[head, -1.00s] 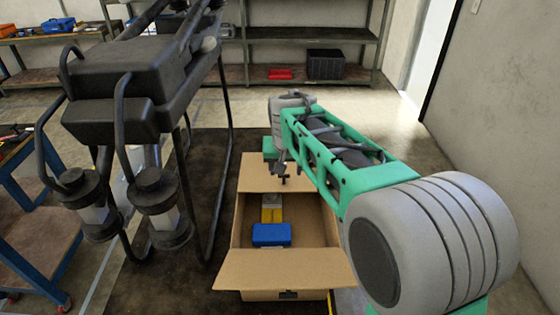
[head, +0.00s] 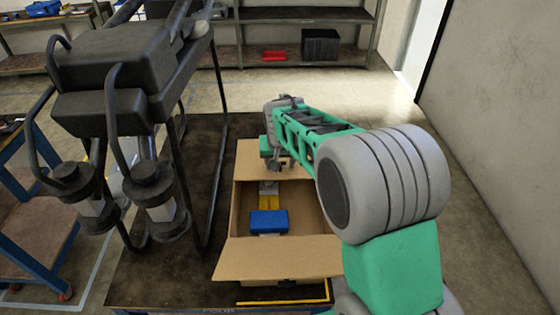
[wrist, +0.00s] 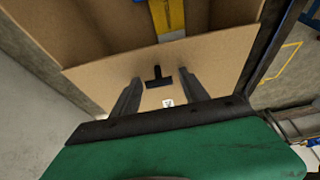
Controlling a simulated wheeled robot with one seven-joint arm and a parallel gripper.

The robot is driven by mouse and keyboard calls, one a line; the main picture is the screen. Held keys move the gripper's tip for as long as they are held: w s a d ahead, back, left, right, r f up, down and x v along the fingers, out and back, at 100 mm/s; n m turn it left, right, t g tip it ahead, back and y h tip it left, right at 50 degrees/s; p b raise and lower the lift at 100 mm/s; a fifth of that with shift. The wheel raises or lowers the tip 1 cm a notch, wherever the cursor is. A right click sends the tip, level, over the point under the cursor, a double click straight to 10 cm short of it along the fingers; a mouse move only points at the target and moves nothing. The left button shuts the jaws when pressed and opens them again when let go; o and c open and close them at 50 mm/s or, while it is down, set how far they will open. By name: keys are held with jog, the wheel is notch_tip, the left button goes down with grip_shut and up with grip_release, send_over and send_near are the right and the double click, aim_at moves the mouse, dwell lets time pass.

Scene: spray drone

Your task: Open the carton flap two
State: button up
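The open carton (head: 325,215) stands on a dark platform. Its near flap (head: 280,260) is folded outward toward me. The far flap (head: 252,158) also lies outward, partly hidden by my arm. My gripper (head: 281,163) is over this far flap. In the wrist view the flap (wrist: 215,60) has a black T-shaped tab (wrist: 159,79). My gripper (wrist: 160,76) has its two fingers apart, one on each side of the tab, with nothing visibly clamped. Whether the fingers touch the flap, I cannot tell.
Inside the carton lie a blue box (head: 269,222) and a yellow item (head: 268,198). A large black drone (head: 130,70) stands close left of the carton. A blue-framed cart (head: 40,240) is at far left. Shelves (head: 290,55) line the back; open floor lies right.

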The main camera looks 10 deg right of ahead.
grip_shut()
dwell(0.3)
dwell(0.9)
